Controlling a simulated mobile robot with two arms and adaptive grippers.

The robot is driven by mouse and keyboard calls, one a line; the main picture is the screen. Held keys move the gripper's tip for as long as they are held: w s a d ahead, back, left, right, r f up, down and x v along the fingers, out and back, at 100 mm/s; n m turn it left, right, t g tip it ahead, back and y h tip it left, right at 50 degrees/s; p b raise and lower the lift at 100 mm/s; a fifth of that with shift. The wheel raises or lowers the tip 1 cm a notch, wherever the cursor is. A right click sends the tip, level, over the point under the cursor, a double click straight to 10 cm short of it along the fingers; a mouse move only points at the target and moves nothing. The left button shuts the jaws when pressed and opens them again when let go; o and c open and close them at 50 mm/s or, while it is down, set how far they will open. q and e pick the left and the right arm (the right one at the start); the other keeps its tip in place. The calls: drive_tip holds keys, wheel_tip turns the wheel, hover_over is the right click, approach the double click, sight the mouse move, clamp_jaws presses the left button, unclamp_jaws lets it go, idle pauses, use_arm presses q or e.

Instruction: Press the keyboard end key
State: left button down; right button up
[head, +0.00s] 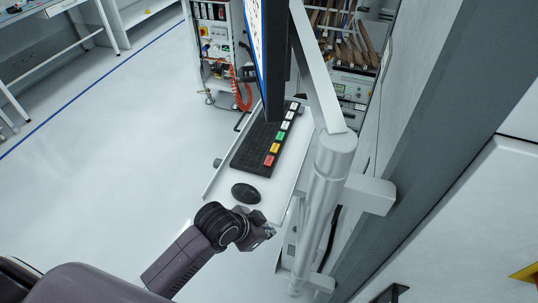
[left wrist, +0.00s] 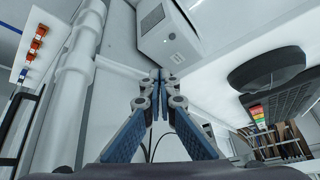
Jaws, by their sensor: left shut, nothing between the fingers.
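The black keyboard (head: 254,146) lies on a white tray (head: 215,184). A strip of red, yellow, green and white keys runs along its right side. The lettering is too small to read, so I cannot tell which is the end key. In the left wrist view the keyboard (left wrist: 292,98) shows at the right edge, partly cut off. My left gripper (head: 268,232) is near the tray's front end, beyond the mouse and apart from the keyboard. In the left wrist view its fingers (left wrist: 158,76) are together and empty. My right gripper is in neither view.
A black mouse (head: 246,193) lies on the tray between my left gripper and the keyboard. A monitor (head: 277,60) stands over the tray's far end. A thick grey post and arm (head: 327,190) stand close to the right. Open floor lies to the left.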

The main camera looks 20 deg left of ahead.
use_arm(q)
drive_tip(key=w+r+m, duration=0.1)
drive_tip(key=w+r, duration=0.1)
drive_tip(key=w, duration=0.1)
drive_tip(key=w+r+m, duration=0.2)
drive_tip(key=w, duration=0.2)
drive_tip(key=w+r+m+h, duration=0.1)
drive_tip(key=w+r, duration=0.1)
drive_tip(key=w, duration=0.2)
drive_tip(key=shift+w+d+t, duration=0.15)
drive_tip(key=shift+w+t, duration=0.1)
drive_tip(key=shift+t, duration=0.15)
wheel_tip(320, 180, up, 8)
drive_tip(key=f+m+t, duration=0.1)
drive_tip(key=m+t, duration=0.1)
hover_over(268, 161)
drive_tip(key=shift+r, duration=0.25)
wheel_tip(268, 161, down, 7)
drive_tip(key=b, duration=0.6)
drive_tip(key=shift+s+r+b, duration=0.1)
drive_tip(key=shift+r+b, duration=0.05)
drive_tip(key=shift+b, duration=0.2)
wheel_tip(268, 161, down, 2)
drive_tip(key=shift+b, duration=0.4)
